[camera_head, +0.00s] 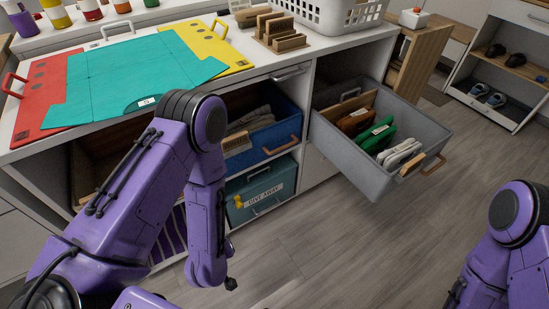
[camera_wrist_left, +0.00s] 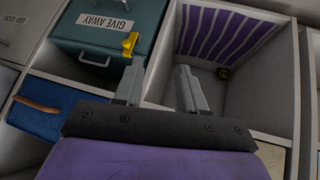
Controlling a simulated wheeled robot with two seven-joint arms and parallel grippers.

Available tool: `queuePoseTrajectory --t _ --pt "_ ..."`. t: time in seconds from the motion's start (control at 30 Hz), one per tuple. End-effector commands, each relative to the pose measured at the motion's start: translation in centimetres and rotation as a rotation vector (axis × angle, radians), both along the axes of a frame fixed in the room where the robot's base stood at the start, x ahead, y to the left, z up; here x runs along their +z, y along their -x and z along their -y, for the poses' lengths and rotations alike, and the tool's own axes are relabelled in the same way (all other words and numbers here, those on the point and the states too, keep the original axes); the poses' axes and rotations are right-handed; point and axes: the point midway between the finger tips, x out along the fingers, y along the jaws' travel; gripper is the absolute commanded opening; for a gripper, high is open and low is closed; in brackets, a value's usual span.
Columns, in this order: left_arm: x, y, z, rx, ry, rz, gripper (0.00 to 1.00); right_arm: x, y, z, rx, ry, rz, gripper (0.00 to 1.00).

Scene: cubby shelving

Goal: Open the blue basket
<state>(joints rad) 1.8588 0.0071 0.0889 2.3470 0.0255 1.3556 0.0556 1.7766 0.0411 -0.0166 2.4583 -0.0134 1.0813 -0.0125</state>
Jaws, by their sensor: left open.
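The blue basket (camera_head: 266,138) sits in a cubby below the counter in the head view, with light folded items inside. Its brown handle (camera_head: 283,147) is on the front face. In the left wrist view the basket (camera_wrist_left: 62,106) is at the left, partly cut off, with its handle (camera_wrist_left: 38,105) showing. My left gripper (camera_wrist_left: 158,88) is open and empty in that view, to the right of the basket and apart from it. Its fingers point toward the lower cubbies. My left gripper is hidden in the head view. My right arm shows at the right edge; its gripper is out of view.
A teal GIVE AWAY box (camera_head: 262,190) is under the basket, with a yellow piece (camera_wrist_left: 130,43) on its front. A grey drawer (camera_head: 375,178) with files sticks out at the right. A purple-striped cubby (camera_wrist_left: 236,36) is beside the teal box. Open floor lies in front.

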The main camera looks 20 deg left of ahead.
Motion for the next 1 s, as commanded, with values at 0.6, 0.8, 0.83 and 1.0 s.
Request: queuePoseTrajectory --t 0.6,0.8,0.83,1.0 --pt "5.4 -25.4 13.4 0.467 0.6 1.373 0.4 -26.7 5.0 -0.5 0.26 -0.131 -0.378 0.43" --pt "6.6 -27.2 12.5 0.487 0.621 1.401 0.4 -26.9 6.0 -0.2 0.313 -0.153 -0.455 0.43" --pt "6.7 -27.7 12.1 0.486 0.62 1.401 0.4 -27.0 6.2 -0.2 0.328 -0.16 -0.475 0.43" --pt "7.2 -31.1 10.2 0.486 0.621 1.399 0.4 -28.1 7.0 0.7 0.393 -0.166 -0.542 0.43"
